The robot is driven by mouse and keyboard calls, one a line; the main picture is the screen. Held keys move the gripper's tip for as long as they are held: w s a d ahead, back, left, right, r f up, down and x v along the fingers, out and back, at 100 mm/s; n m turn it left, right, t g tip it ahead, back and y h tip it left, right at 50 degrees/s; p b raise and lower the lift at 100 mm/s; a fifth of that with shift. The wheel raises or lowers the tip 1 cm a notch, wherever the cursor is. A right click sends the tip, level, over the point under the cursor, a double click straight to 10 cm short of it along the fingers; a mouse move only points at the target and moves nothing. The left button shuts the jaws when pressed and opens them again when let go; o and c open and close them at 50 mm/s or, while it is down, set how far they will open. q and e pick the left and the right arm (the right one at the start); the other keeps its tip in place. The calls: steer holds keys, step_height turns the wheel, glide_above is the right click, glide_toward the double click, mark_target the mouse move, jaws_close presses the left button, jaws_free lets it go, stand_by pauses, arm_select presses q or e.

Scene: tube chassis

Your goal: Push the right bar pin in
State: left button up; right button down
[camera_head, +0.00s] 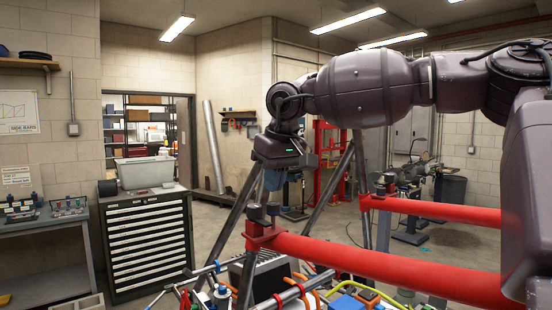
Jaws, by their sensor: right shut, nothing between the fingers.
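My right gripper (273,181) comes in from the right on its dark arm and points down. Its fingers are together and empty, above the end of the near red bar (385,268). My left gripper is out of view.
Dark chassis tubes (228,220) slope up around the bracket. Hoses and parts (350,300) crowd the space below the near bar. A black drawer cabinet (148,245) with a grey bin (146,172) stands at left, beside a workbench (45,222). Open floor lies behind the chassis.

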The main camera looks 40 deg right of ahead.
mark_target(276, 204)
steer(key=shift+f, duration=0.9)
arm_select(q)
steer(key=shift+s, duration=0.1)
arm_select(e)
step_height(276, 204, down, 4)
steer(key=shift+r+b, duration=0.15)
steer(key=shift+b, duration=0.6)
steer(key=shift+f, duration=0.25)
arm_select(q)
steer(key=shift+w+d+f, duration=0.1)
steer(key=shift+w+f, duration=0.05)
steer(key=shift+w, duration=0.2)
arm_select(e)
steer(key=shift+s, duration=0.15)
